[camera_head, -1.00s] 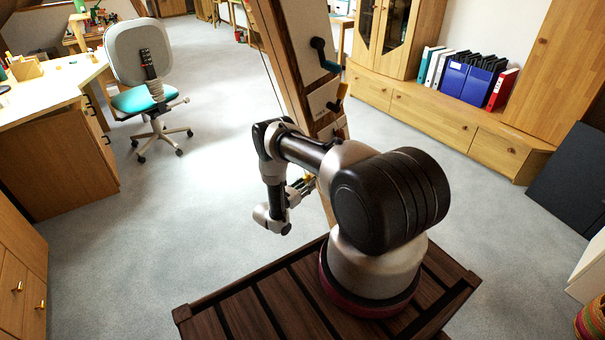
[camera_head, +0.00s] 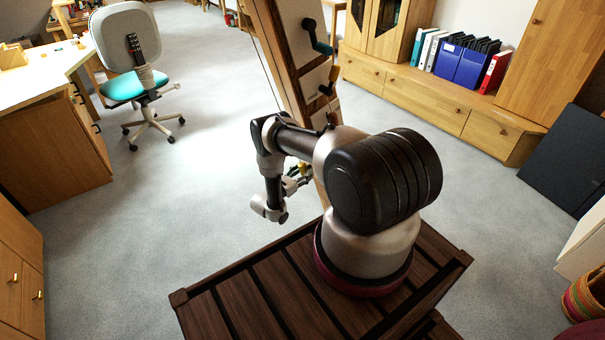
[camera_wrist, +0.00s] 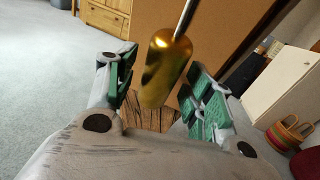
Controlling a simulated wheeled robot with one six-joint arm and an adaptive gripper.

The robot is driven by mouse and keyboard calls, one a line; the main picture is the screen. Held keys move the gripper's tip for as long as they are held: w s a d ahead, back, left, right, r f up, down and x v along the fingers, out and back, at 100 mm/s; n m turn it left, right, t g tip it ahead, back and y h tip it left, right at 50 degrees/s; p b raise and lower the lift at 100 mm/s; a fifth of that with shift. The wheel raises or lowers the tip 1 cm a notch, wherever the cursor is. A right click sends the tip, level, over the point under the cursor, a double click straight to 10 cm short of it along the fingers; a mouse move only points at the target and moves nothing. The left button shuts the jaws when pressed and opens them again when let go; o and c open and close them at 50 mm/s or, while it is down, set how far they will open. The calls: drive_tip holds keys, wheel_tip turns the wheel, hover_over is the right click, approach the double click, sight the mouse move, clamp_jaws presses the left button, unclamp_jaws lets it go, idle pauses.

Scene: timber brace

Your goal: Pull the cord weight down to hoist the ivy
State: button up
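The cord weight is a golden, rounded cylinder (camera_wrist: 163,72) hanging from a thin rod or cord (camera_wrist: 186,18) in the wrist view. My gripper (camera_wrist: 162,58) is open, with a green-padded finger on each side of the weight. Gaps show between the weight and both fingers. In the head view my gripper (camera_head: 297,180) is low beside the slanted timber brace (camera_head: 284,60), and a small yellow bit of the weight (camera_head: 304,168) shows there. A thin cord (camera_head: 266,72) runs along the left of the brace. I cannot make out the ivy.
The brace carries a dark crank with a teal grip (camera_head: 317,38) and an orange-and-dark hook (camera_head: 329,82). A desk chair (camera_head: 130,80) and a desk (camera_head: 50,130) stand left, a wooden cabinet (camera_head: 430,100) right. Open grey carpet (camera_head: 180,210) lies between.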

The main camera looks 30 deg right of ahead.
drive_tip(key=v, duration=1.2)
drive_tip(key=s+d+m+g+y, duration=0.1)
drive_tip(key=s+d+m+g, duration=0.3)
drive_tip(key=s+g, duration=0.5)
drive_tip(key=s+a+r+m+g+y, duration=0.1)
drive_tip(key=s+a+r+m+y, duration=0.2)
drive_tip(key=r, duration=0.8)
drive_tip(key=s+a+r+m+g+y, duration=0.15)
drive_tip(key=r+m+y, duration=0.3)
drive_tip(key=r, duration=0.65)
drive_tip(key=s+a+r+m+g+y, duration=0.1)
drive_tip(key=s+a+r+m+y, duration=0.25)
drive_tip(key=r, duration=0.85)
drive_tip(key=s+a+r+m+t+y, duration=0.1)
drive_tip(key=s+r+t, duration=0.3)
drive_tip(key=r, duration=0.5)
drive_tip(key=s+r+m+t+y, duration=0.2)
drive_tip(key=s+r, duration=0.4)
drive_tip(key=r, duration=0.3)
drive_tip(key=s+a+r+m+t+y, duration=0.1)
drive_tip(key=s+r+m+t, duration=0.3)
drive_tip(key=r, duration=0.5)
drive_tip(key=shift+s+a+t+y, duration=0.3)
drive_tip(key=shift+s+t+y, duration=0.4)
drive_tip(key=shift+s+t, duration=0.3)
